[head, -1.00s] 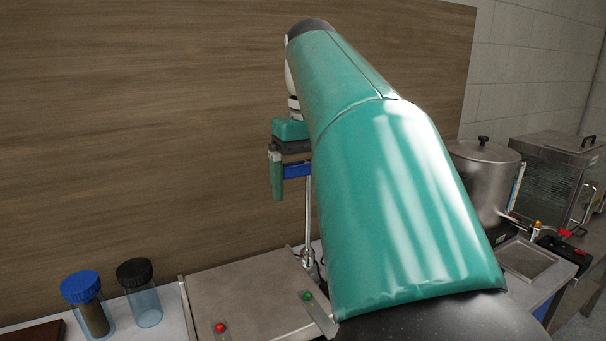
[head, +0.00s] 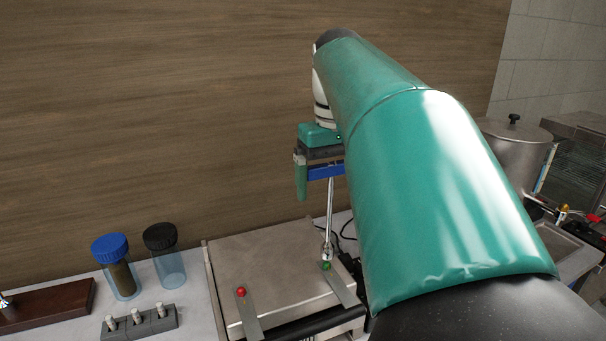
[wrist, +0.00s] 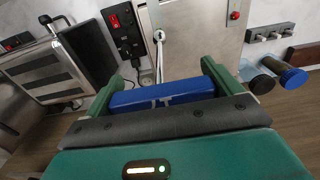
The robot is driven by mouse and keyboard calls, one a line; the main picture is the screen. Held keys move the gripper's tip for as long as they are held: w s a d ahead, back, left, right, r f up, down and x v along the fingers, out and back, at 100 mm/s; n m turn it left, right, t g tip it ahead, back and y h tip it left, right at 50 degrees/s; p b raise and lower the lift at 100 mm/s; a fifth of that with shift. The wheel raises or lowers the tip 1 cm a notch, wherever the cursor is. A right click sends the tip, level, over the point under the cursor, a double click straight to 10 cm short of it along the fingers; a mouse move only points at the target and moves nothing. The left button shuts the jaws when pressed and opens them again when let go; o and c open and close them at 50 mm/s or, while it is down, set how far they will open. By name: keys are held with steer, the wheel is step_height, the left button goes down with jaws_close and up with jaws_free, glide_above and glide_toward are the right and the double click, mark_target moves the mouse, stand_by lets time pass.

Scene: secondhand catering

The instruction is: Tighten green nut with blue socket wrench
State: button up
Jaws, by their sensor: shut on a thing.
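My gripper (head: 320,174) is shut on the blue handle of the socket wrench (head: 330,212). The wrench's metal shaft hangs down, close to upright, to a socket at its lower end. The green nut (head: 326,266) sits on a metal strip at the right of the steel box top. The socket is just above the nut or touching it; I cannot tell which. In the wrist view the blue handle (wrist: 165,94) lies between both green fingers, and the socket end hides the green nut.
A red nut (head: 241,292) sits on another strip of the steel box (head: 262,260). At the left stand a blue-lidded jar (head: 122,276), a black-lidded jar (head: 168,262) and a grey socket holder (head: 140,322). A steel pot (head: 512,150) stands at the right.

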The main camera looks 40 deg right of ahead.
steer(key=shift+f, duration=1.4)
stand_by(1.5)
stand_by(0.7)
steer(key=n, duration=0.5)
steer(key=shift+n, duration=0.4)
steer(key=n, duration=0.5)
steer(key=shift+n, duration=0.3)
steer(key=shift+n+y, duration=0.3)
steer(key=shift+n, duration=2.6)
